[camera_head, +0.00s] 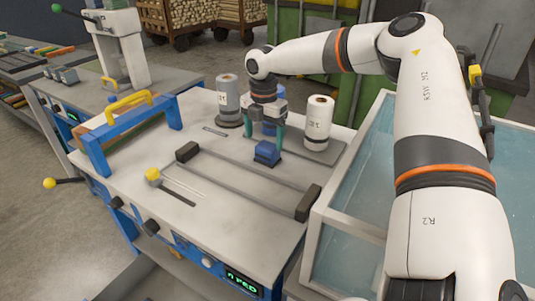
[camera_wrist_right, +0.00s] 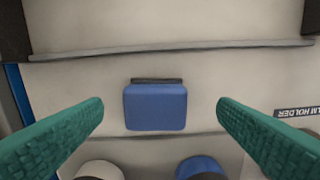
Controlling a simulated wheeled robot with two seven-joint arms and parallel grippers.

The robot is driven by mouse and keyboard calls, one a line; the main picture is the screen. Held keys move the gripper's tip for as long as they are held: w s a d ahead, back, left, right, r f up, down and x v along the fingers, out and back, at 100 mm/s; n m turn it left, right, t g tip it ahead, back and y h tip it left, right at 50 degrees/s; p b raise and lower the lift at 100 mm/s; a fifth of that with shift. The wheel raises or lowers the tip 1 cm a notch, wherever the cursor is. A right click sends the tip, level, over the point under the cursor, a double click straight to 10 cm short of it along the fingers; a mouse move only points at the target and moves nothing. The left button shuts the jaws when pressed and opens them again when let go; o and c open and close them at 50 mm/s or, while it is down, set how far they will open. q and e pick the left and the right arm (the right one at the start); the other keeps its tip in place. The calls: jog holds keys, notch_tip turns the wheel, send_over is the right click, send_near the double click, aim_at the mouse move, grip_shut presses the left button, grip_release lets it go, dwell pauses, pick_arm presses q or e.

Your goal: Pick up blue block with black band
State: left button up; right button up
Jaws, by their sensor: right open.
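The blue block (camera_head: 267,153) stands on the grey machine table, below my right gripper in the head view. In the right wrist view the blue block (camera_wrist_right: 155,107) shows from above, with a dark strip along its upper edge. My right gripper (camera_head: 265,133) points down over the block. Its green fingers (camera_wrist_right: 160,117) are wide apart, one on each side of the block, and do not touch it. My left gripper is in neither view.
A white roll (camera_head: 318,122) stands right of the gripper and a grey roll (camera_head: 229,100) stands left, both close. A blue frame with a yellow handle (camera_head: 128,105) is at the left. Dark end blocks (camera_head: 308,203) and rails lie in front. A glass-sided case (camera_head: 345,225) borders the right.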

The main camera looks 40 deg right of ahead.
aim_at(267, 146)
jog(key=f, duration=0.2)
jog(key=d+f, duration=0.1)
jog(key=f, duration=0.1)
jog(key=shift+s, duration=0.15)
jog(key=shift+f, duration=0.45)
jog(key=c, duration=1.1)
